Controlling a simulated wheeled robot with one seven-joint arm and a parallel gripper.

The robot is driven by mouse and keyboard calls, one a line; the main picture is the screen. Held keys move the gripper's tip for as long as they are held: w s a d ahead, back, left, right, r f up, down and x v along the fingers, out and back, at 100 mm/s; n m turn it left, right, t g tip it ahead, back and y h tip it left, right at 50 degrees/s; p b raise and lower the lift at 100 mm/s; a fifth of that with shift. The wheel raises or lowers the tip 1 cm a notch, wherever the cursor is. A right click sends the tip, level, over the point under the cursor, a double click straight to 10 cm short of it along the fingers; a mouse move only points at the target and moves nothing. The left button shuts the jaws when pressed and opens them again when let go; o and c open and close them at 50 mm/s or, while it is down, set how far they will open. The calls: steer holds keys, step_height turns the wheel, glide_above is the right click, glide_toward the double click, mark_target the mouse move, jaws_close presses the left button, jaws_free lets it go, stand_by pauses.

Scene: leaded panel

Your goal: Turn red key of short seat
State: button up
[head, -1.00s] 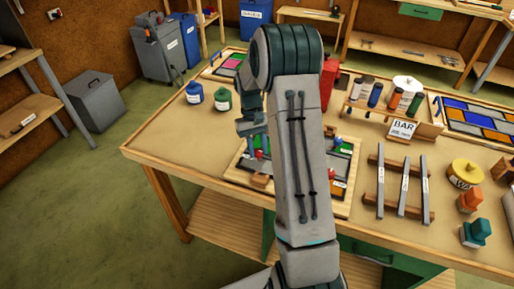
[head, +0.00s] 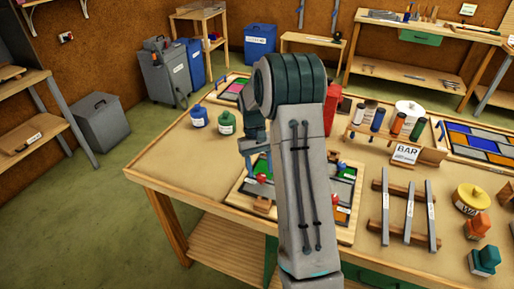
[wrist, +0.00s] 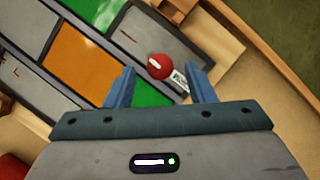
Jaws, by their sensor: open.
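A leaded panel (head: 335,212) with green, orange and grey panes lies on the bench, partly hidden behind my arm. In the wrist view a round red key (wrist: 158,67) with a pale stripe on top sits at the panel's edge, beside a small white label (wrist: 180,80). My gripper (wrist: 162,72) is open, its two blue fingers to either side of the red key in the picture, with nothing held. I cannot tell how far above the key the fingertips are. In the head view my gripper (head: 256,155) hangs over the panel's left side, near a red knob (head: 263,177).
Blue (head: 199,117) and green (head: 226,123) pots stand behind the panel. To the right are a rack with grey bars (head: 409,215), a yellow tin (head: 469,197) and a BAR sign (head: 405,154). The bench's front left is clear.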

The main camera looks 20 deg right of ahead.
steer(key=v, duration=1.2)
steer(key=shift+b, duration=0.4)
steer(key=shift+s+r, duration=0.1)
steer(key=shift+r, duration=0.05)
